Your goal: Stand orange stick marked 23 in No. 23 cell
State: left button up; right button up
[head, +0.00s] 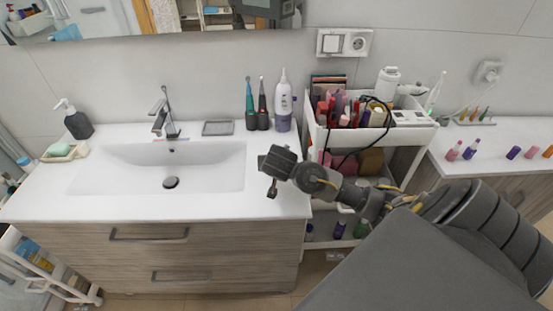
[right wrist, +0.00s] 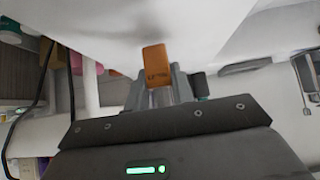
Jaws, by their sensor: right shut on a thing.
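My right gripper (head: 272,188) hangs over the right end of the white sink counter, between the basin and the cart. In the right wrist view its fingers are shut on an orange stick (right wrist: 156,65), which sticks out beyond the fingertips. Dark marking shows on the stick's face, too small to read surely. In the head view I cannot make out the stick. A small tray (head: 474,117) with several coloured sticks standing in it is at the back of the right counter; no cell numbers are readable. My left gripper is not in view.
A white cart (head: 405,138) full of cosmetics and a black cable stands behind my right arm. Bottles and brushes (head: 283,105) stand behind the gripper. The sink basin (head: 215,170) is empty.

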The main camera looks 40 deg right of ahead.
jog(key=shift+f, duration=0.8)
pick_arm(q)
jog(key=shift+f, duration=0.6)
pick_arm(e)
jog(key=shift+r, duration=0.15)
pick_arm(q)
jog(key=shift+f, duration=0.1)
pick_arm(e)
jog(key=o, duration=1)
